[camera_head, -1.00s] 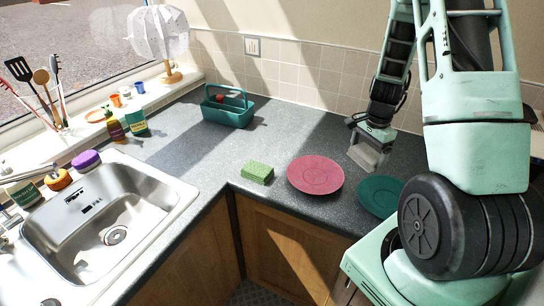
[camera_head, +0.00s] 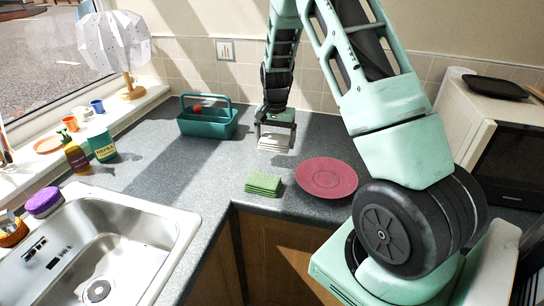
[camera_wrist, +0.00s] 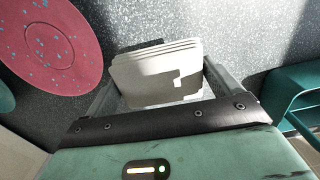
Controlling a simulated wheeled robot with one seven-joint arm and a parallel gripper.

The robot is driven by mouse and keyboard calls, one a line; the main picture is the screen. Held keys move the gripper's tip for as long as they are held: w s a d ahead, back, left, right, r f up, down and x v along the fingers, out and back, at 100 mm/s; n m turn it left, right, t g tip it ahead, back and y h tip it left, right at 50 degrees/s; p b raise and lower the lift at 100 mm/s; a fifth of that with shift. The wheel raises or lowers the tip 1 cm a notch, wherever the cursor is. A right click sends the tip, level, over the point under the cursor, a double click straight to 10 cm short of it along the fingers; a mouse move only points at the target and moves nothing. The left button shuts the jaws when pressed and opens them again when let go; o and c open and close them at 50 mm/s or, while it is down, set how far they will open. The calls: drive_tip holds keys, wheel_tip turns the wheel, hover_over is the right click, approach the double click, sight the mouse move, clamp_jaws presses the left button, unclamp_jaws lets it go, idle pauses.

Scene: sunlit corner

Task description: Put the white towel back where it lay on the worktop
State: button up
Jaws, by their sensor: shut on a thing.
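My gripper (camera_head: 275,134) is shut on the white towel (camera_head: 273,143), a folded stack. In the wrist view the towel (camera_wrist: 160,78) sits between the two fingers. A dark patch shows just past its far edge. I cannot tell how high the towel is above the worktop.
The teal caddy (camera_head: 207,121) stands at the back left. The sink (camera_head: 110,240) is at the front left, and a microwave (camera_head: 490,130) stands far right. Worktop left of the sponge is clear.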

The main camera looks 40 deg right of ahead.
sight(275, 162)
drive_tip(key=shift+f+p, duration=0.65)
drive_tip(key=shift+f, duration=2.5)
drive_tip(key=shift+f, duration=0.1)
